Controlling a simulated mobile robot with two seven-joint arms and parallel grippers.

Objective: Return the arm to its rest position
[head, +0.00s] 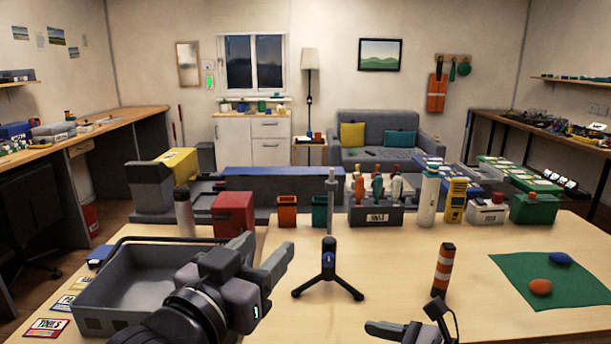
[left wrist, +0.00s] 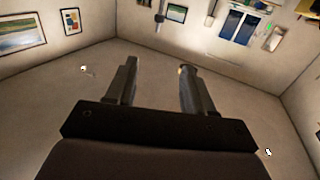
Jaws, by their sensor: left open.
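My left gripper (head: 268,254) reaches in over the table at the right side of the grey tray (head: 125,312). Its fingers are apart with nothing between them. In the left wrist view the two fingers of the left gripper (left wrist: 158,78) also stand apart and empty, with bare wall or ceiling behind them. Part of my right gripper (head: 412,328) shows at the bottom edge. Most of it is cut off, and I cannot tell whether it is open.
A small black tripod (head: 328,266) stands just right of the left gripper. An orange-and-white striped post (head: 442,270) stands farther right, beside a green mat (head: 510,268). A red box (head: 233,214) and a tool holder (head: 376,218) stand behind. Bare tabletop surrounds the tripod.

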